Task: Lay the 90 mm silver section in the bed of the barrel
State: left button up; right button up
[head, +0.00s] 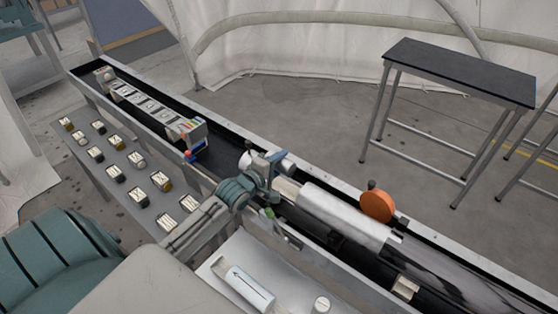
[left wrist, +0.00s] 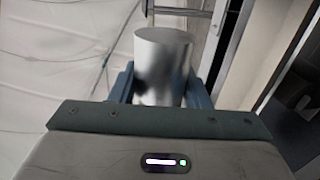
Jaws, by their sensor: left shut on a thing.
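My left gripper (head: 268,174) is shut on a short silver cylinder (head: 246,161), with its blue fingers around it, over the middle of the long dark trough. In the left wrist view the silver cylinder (left wrist: 163,66) stands between the blue fingers (left wrist: 163,90), its flat end showing. The trough (head: 228,146) runs diagonally from upper left to lower right. A larger silver tube (head: 345,215) lies along it, just right of the gripper. I cannot tell whether the held cylinder touches the trough or is above it. My right gripper is not in view.
An orange disc (head: 376,206) stands beside the tube. A block with pale labelled tiles (head: 147,105) sits in the trough's far end. Several small labelled pieces lie on a grey shelf (head: 105,168). A dark-topped table (head: 460,72) stands behind.

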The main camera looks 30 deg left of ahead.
aim_at(277, 189)
pick_arm(q)
jog(key=shift+f+b, duration=1.7)
jog(key=shift+f, duration=1.45)
jog(key=shift+s+d+f+b, duration=0.2)
jog(key=shift+s+f+b, duration=0.2)
jog(key=shift+f, duration=0.35)
jog(key=o, duration=1.1)
jog(key=shift+f, duration=0.1)
jog(key=shift+o, duration=0.2)
jog(key=shift+s, duration=0.5)
jog(key=shift+o, duration=0.8)
jog(key=s+r+p, duration=0.1)
jog(key=s, duration=0.1)
jog(key=s+p, duration=0.1)
jog(key=s, duration=0.2)
jog(key=s+a+r+p, duration=0.1)
jog(key=s, duration=0.1)
jog(key=shift+s+r, duration=0.25)
jog(key=shift+r, duration=0.1)
jog(key=shift+s+d+r, duration=0.2)
jog(key=shift+s+r, duration=0.2)
jog(key=shift+s, duration=0.35)
